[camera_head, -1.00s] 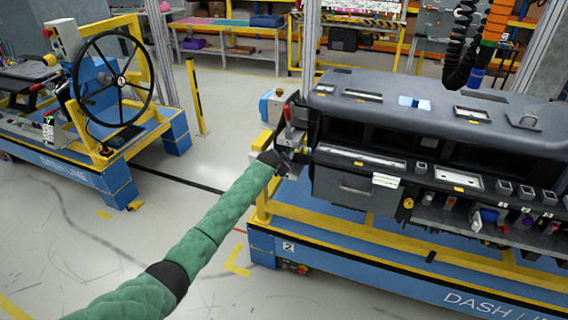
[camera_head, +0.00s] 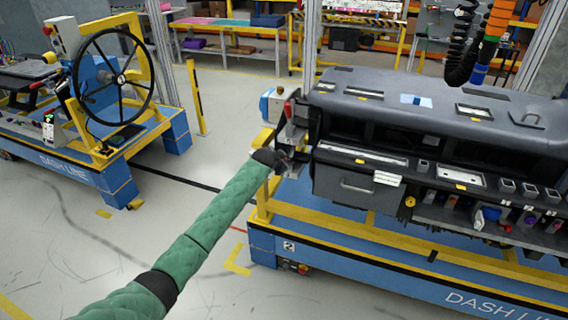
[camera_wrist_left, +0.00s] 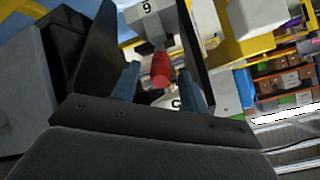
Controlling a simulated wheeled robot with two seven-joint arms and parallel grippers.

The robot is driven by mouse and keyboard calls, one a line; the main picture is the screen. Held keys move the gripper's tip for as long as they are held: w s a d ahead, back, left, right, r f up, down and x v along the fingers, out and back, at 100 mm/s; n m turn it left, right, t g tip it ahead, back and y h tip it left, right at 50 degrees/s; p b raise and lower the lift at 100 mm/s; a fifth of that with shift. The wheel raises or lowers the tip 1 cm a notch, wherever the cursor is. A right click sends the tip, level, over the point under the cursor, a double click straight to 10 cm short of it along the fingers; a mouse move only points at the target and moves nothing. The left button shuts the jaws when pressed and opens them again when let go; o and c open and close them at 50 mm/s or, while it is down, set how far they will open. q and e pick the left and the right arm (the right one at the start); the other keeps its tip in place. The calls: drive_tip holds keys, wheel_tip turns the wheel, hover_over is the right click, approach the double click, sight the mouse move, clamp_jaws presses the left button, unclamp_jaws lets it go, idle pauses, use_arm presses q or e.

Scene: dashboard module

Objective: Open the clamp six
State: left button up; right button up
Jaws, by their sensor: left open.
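A clamp with a red handle (camera_head: 289,108) stands at the left end of the grey dashboard module (camera_head: 350,95). In the left wrist view, the clamp's grey block (camera_wrist_left: 152,22) carries a character that reads as 9, perhaps an upside-down 6. Its red handle tip (camera_wrist_left: 161,70) shows in the space between my fingers. My left gripper (camera_wrist_left: 160,88) is open, with a blue-grey finger on each side of the tip. I cannot tell whether either finger touches it. In the head view, my left gripper (camera_head: 284,158) is just below the clamp, small and partly hidden. My right gripper is out of view.
The module sits on a blue and yellow cart (camera_head: 350,262). A second cart with a black steering wheel (camera_head: 115,77) stands at the left. Open floor (camera_head: 190,240) lies between the carts. An orange and black coiled hose (camera_head: 490,40) hangs at the upper right.

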use_arm(q)
drive_tip(key=v, duration=0.3)
drive_tip(key=shift+s+r+b, duration=0.2)
drive_tip(key=shift+s+b, duration=0.1)
drive_tip(key=shift+b, duration=0.1)
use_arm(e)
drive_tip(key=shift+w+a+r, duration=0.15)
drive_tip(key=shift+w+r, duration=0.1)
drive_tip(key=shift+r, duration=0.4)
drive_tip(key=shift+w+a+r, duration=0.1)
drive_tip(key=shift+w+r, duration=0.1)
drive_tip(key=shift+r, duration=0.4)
